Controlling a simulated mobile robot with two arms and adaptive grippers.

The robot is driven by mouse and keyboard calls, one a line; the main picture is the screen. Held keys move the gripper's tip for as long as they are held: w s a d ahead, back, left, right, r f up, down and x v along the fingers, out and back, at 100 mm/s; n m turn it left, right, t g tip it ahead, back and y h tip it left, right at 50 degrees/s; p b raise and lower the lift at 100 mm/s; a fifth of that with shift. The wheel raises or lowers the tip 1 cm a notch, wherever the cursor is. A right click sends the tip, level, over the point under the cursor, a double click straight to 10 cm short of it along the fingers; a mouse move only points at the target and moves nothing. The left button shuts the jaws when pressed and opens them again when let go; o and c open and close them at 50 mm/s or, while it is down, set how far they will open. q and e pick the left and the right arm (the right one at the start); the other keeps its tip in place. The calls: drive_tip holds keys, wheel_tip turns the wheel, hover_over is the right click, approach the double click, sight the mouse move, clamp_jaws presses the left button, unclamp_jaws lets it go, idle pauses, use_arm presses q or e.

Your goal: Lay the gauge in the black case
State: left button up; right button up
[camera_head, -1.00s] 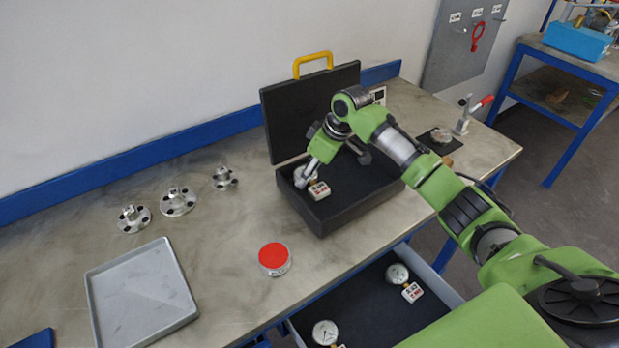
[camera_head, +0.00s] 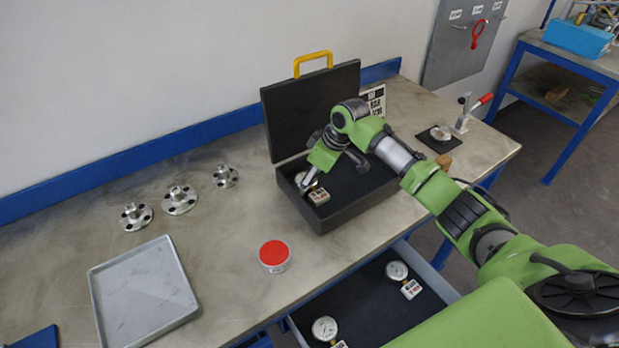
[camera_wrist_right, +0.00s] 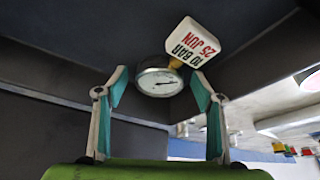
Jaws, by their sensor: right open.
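The black case (camera_head: 346,217) stands open on the bench, its lid with the yellow handle raised at the back. A gauge with a white tag (camera_head: 319,196) is inside it near the left wall; the gripper partly hides the dial. In the right wrist view the round gauge dial (camera_wrist_right: 159,82) sits between the fingertips, its tag reading 10 BAR 25 JUN. My right gripper (camera_wrist_right: 160,76) is open and reaches down into the case from above. Whether the fingers touch the gauge I cannot tell. My left gripper is not in view.
Two more tagged gauges (camera_head: 396,271) (camera_head: 325,328) lie in the open drawer below. A red-lidded tin (camera_head: 274,256), an empty grey tray (camera_head: 145,295) and three metal flanges (camera_head: 179,200) stand left of the case. A toggle clamp (camera_head: 464,115) is at the right.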

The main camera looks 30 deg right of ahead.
drive_tip(key=b+v, duration=0.1)
drive_tip(key=v, duration=1.1)
drive_tip(key=shift+r, duration=0.15)
